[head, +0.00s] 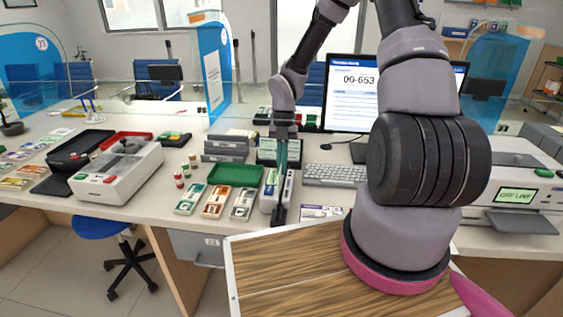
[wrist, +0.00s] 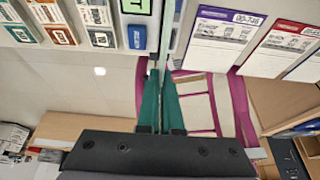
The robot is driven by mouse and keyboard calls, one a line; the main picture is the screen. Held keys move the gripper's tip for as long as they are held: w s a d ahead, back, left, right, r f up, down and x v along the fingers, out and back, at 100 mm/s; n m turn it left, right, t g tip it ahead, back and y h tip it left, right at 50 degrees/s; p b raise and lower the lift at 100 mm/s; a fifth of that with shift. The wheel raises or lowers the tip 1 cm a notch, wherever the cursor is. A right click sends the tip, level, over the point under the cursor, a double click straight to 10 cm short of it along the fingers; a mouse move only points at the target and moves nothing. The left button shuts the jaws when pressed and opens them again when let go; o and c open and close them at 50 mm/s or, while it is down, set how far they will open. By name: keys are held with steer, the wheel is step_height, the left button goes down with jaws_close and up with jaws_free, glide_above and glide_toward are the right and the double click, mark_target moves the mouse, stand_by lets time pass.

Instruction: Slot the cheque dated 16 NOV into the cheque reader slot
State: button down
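The cheque reader (wrist: 138,12) is a pale box with a green display and blue button; it also shows in the head view (head: 268,203). My gripper (wrist: 160,73) has two green fingers pointing at its near end, beside the slot side. The fingertips lie close together with a thin pale line between them. I cannot tell whether that is a cheque edge or the reader's wall. In the head view my gripper (head: 280,218) points down over the reader. A purple-headed cheque (wrist: 228,35) and a red-headed cheque (wrist: 290,45) lie to the right. No 16 NOV date is readable.
Several banknote stacks (head: 215,203) and a green tray (head: 235,174) sit left of the reader. A keyboard (head: 335,175) and monitor (head: 385,90) stand to the right and behind. A white counting machine (head: 118,172) is further left. My arm hides part of the counter.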

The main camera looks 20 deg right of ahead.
steer(key=shift+f, duration=2.6)
steer(key=c, duration=1)
jaws_free()
steer(key=shift+r, duration=3.45)
steer(key=shift+r, duration=0.1)
